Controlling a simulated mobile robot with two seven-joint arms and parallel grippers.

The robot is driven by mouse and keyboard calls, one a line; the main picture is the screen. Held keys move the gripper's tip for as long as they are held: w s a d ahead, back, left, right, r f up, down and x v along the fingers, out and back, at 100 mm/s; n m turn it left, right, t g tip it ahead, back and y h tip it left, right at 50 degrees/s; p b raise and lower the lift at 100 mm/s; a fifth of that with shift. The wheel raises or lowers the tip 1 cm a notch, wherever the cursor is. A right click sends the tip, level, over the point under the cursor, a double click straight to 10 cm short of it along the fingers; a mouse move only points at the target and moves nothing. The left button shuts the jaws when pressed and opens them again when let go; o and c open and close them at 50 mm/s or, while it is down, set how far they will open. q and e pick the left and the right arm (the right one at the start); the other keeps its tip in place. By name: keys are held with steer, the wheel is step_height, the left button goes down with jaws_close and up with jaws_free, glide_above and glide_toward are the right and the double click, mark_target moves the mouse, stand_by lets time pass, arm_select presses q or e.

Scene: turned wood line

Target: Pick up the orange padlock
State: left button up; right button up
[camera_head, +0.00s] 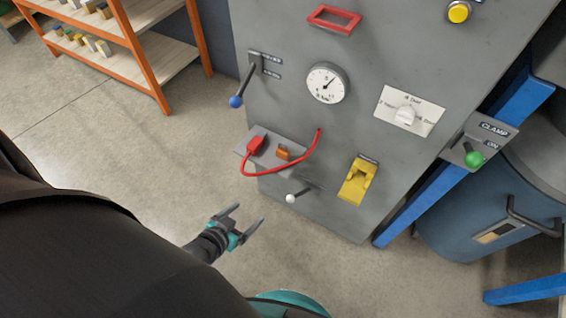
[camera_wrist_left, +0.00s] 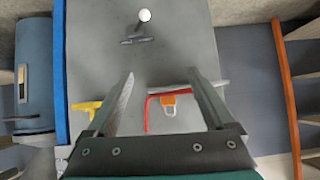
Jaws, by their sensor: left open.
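The small orange padlock (camera_head: 283,153) lies on a grey shelf (camera_head: 262,136) on the front of the grey machine cabinet, to the right of a red plug (camera_head: 256,145). A red cable (camera_head: 270,174) loops around in front of it. My left gripper (camera_head: 250,214) is open and empty, below and to the left of the padlock in the head view, apart from it. In the left wrist view the padlock (camera_wrist_left: 169,99) appears between the two open fingers (camera_wrist_left: 160,76), nearer the right one, with a pale shackle. My right gripper is not in view.
The cabinet carries a blue-knobbed lever (camera_head: 237,101), a gauge (camera_head: 326,83), a white-knobbed lever (camera_head: 291,198) below the shelf and a yellow part (camera_head: 357,181) to its right. A blue drum (camera_head: 470,215) stands at the right. Floor left of the cabinet is clear.

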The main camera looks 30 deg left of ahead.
arm_select(q)
steer(key=w+r+t+b, duration=0.4)
steer(key=w+r, duration=0.1)
steer(key=r, duration=0.1)
steer(key=b, duration=0.3)
glide_toward(281, 154)
steer(key=x, duration=0.3)
steer(key=shift+w+a+f, duration=0.1)
steer(key=shift+f, duration=0.25)
steer(key=shift+w+f+h+b, duration=0.2)
steer(key=shift+w+h+b, duration=0.1)
steer(key=shift+w+b, duration=0.5)
steer(key=b+x, duration=0.1)
steer(key=x, duration=0.2)
steer(key=shift+w+r, duration=0.1)
steer(key=shift+w+b, duration=0.6)
steer(key=shift+w, duration=0.15)
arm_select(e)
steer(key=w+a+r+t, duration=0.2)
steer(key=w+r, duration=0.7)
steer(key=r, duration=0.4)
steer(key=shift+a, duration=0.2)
arm_select(q)
steer(key=shift+c, duration=0.3)
jaws_close()
